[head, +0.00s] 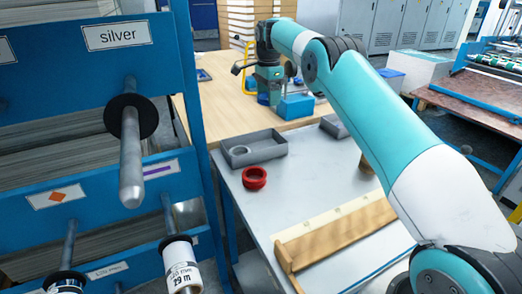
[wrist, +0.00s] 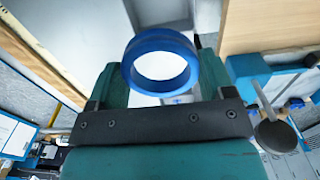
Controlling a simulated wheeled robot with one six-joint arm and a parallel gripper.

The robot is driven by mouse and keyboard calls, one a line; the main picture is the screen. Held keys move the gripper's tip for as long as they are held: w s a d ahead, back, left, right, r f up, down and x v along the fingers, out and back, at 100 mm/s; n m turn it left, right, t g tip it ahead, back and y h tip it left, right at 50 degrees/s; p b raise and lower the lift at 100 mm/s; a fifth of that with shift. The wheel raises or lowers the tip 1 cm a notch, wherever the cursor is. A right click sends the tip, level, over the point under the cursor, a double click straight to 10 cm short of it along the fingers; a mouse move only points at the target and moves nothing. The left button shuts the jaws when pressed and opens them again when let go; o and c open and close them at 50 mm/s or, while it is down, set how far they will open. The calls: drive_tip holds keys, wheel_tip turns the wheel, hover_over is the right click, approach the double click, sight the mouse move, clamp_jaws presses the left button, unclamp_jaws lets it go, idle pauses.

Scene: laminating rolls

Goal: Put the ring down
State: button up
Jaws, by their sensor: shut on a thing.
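A blue ring (wrist: 160,41) sits between the two teal fingers of my gripper (wrist: 162,80) in the wrist view. The gripper is shut on it, and the ring's open middle faces the camera. In the head view my gripper (head: 267,91) points down at the far end of my arm, over the wooden tabletop. A small dark blue patch at its tip looks like the ring. The gap between ring and tabletop cannot be judged.
A blue box (head: 296,107) stands just right of the gripper on the wooden table (head: 222,112). Nearer, the grey table holds a grey tray (head: 270,151) with a pale ring (head: 239,150), red rings (head: 254,178) and a wooden rail (head: 340,235). A blue rack (head: 180,70) with pegs stands left.

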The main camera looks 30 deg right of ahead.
wheel_tip(320, 180, down, 18)
drive_tip(key=shift+r, duration=0.15)
idle(0.3)
drive_tip(key=o, duration=0.7)
